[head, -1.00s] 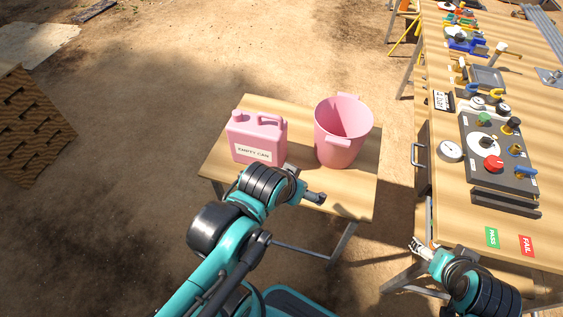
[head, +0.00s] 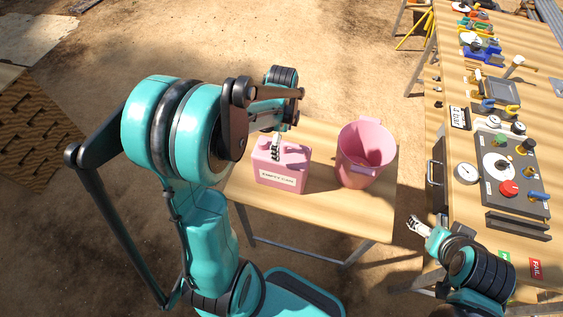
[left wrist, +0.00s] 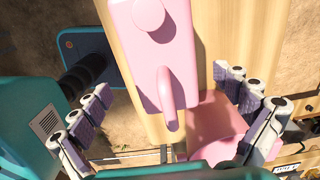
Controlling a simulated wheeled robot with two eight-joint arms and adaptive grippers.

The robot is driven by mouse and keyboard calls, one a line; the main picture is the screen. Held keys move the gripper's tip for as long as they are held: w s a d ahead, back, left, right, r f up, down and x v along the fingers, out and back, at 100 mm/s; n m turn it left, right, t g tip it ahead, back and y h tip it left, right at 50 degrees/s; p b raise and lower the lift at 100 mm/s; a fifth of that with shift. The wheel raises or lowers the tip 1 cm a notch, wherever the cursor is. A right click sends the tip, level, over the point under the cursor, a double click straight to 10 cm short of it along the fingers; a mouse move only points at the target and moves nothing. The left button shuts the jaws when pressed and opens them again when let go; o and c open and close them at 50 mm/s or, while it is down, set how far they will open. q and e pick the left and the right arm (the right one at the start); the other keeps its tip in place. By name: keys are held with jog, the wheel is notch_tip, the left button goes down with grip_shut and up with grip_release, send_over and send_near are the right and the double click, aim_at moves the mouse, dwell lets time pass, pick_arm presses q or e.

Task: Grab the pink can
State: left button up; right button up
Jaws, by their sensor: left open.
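The pink can (head: 281,170), labelled "EMPTY CAN", stands upright on the small wooden table (head: 330,215). My left gripper (head: 276,148) is over the top of the can, pointing down, and hides part of it. In the left wrist view the can (left wrist: 150,50) lies between the two spread finger sets of the left gripper (left wrist: 170,122), with its cap and handle facing the camera. The fingers are open and apart from the can there. My right gripper (head: 419,226) is at the lower right, away from the can; its jaw state is unclear.
A pink bucket (head: 352,172) stands just right of the can; it also shows in the left wrist view (left wrist: 215,130). A long workbench (head: 465,205) with a gauge, panel and tools runs along the right. The small table's front is clear.

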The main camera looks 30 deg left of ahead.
aim_at(282, 151)
pick_arm(q)
notch_tip(282, 151, down, 7)
jog(key=shift+w+a+f+b, duration=0.1)
jog(key=shift+f+b, duration=0.1)
jog(key=shift+b, duration=0.75)
jog(key=c, duration=1.7)
